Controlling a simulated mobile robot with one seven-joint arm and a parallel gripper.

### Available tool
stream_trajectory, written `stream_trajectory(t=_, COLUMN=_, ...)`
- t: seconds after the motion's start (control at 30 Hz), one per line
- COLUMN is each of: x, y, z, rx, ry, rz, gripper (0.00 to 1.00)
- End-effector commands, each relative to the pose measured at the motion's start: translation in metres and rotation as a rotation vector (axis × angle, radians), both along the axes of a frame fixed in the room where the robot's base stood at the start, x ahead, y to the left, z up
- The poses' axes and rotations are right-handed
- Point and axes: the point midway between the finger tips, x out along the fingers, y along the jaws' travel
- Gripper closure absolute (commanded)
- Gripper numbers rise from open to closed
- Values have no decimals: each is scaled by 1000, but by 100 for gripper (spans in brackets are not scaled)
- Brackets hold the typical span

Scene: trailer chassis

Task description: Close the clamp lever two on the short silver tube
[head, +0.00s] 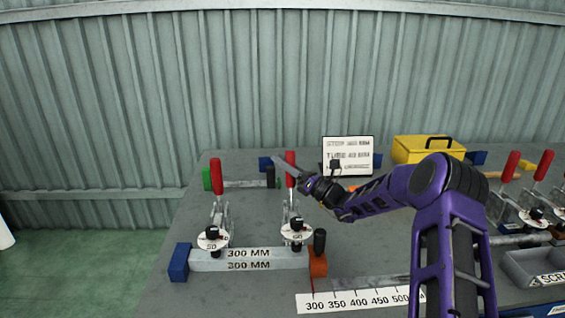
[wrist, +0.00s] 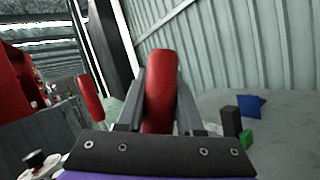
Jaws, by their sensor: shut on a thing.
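The short silver tube (head: 237,262), marked 300 MM, lies near the table's front left between a blue block and an orange stop. Two clamps with red levers stand at it. The left lever (head: 216,176) is upright. The right lever (head: 290,158) is also roughly upright, with a round white disc (head: 297,231) below it. My gripper (head: 284,168) reaches in from the right and is shut on the right lever. In the wrist view that red lever (wrist: 160,75) stands between my two fingers, and the left lever (wrist: 91,100) shows apart to the left.
Behind are a thin tube with a green block (head: 206,179), a sign (head: 347,156) and a yellow toolbox (head: 427,149). More red-levered clamps (head: 511,165) and a scrap bin (head: 535,268) stand at right. A ruler strip (head: 358,300) lies in front. A ribbed wall stands behind the table.

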Motion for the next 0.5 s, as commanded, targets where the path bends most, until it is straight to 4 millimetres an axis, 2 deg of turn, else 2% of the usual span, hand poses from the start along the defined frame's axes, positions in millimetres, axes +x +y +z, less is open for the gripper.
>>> stream_trajectory(t=0.1, x=0, y=0, z=-1, rx=-1, ry=3, rz=1, gripper=100)
stream_trajectory(t=0.13, x=0, y=0, z=-1, rx=-1, ry=3, rz=1, gripper=61)
stream_trajectory(t=0.27, x=0, y=0, z=-1, rx=-1, ry=3, rz=1, gripper=38)
stream_trajectory(t=0.3, x=0, y=0, z=-1, rx=-1, ry=3, rz=1, gripper=34)
stream_trajectory(t=0.5, x=0, y=0, z=-1, rx=0, ry=2, rz=1, gripper=34)
